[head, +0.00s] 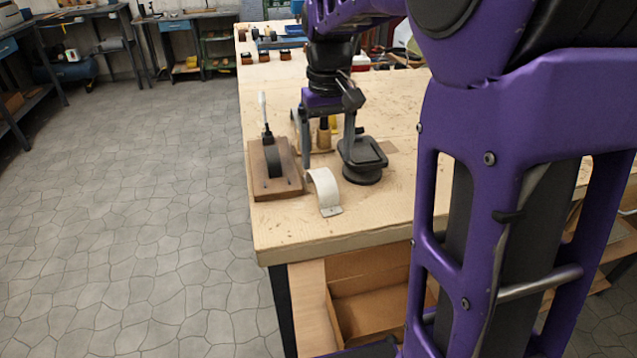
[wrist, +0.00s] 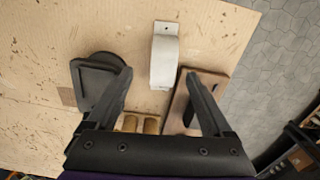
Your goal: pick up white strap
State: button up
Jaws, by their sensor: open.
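The white strap (head: 324,190) is a curved, arched band with a flat end tab, standing near the front left of the workbench. In the wrist view the strap (wrist: 164,62) lies ahead of and between the fingertips, with its small holed tab at the far end. My gripper (head: 328,156) is open and points down just behind the strap in the head view. In the wrist view my gripper (wrist: 159,74) has its two fingers wide apart with nothing held between them. I cannot tell the exact height of the fingertips above the bench.
A wooden block with a dark fitting (head: 290,180) stands close left of the strap. A dark round-based stand (head: 362,174) is close on the right. Small wooden-coloured pieces (wrist: 140,123) lie behind. The bench top (head: 300,228) is bare in front of the strap.

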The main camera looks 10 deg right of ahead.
aim_at(323, 178)
jog(key=f, duration=0.2)
jog(key=f+b, duration=0.1)
jog(key=f, duration=0.3)
jog(key=shift+a+f, duration=0.2)
jog(key=shift+a, duration=0.1)
grip_shut()
